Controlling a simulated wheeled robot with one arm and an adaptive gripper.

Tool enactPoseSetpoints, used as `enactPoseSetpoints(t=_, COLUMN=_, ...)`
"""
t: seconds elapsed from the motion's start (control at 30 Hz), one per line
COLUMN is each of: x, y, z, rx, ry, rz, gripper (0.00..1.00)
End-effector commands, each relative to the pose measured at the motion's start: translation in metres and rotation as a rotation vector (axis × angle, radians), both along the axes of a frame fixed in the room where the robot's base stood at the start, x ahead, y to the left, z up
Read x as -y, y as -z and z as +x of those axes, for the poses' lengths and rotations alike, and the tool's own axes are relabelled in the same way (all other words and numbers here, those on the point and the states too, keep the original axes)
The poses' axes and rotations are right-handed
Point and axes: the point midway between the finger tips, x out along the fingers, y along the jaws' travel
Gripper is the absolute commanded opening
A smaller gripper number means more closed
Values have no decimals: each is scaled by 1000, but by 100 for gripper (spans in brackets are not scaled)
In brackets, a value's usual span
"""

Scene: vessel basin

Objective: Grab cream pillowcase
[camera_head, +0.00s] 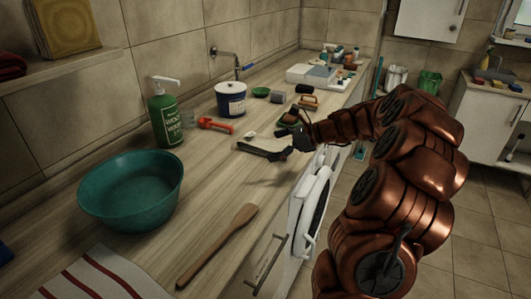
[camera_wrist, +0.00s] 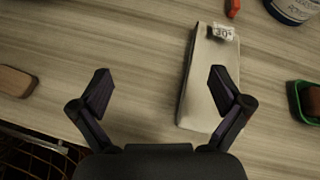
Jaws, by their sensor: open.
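A flat cream item, which looks like the folded cream pillowcase (camera_wrist: 196,95), lies on the wooden counter in the wrist view, right of centre. It is long and narrow, with a small white tag marked 30 at its far end. My gripper (camera_wrist: 160,78) is open and empty above the counter. Its right finger overlaps the cream item in the picture, and its left finger is over bare wood. In the head view my gripper (camera_head: 268,150) is above the counter's middle.
A blue-white tub (camera_head: 231,99), red-orange tool (camera_head: 214,125), green bottle (camera_head: 165,115) and teal basin (camera_head: 131,190) stand left. A wooden spoon (camera_head: 217,245) lies in front.

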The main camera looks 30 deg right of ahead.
Motion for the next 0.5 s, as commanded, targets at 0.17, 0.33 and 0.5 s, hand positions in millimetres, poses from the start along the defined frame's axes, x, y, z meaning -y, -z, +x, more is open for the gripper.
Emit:
enactPoseSetpoints(t=0.17, x=64, y=27, z=3, rx=-14, ry=169, rz=115, gripper=100)
enactPoseSetpoints(t=0.33, x=92, y=34, z=2, rx=-15, ry=243, rz=164, gripper=100)
enactPoseSetpoints(t=0.5, x=90, y=38, z=11, rx=-17, ry=253, rz=175, gripper=100)
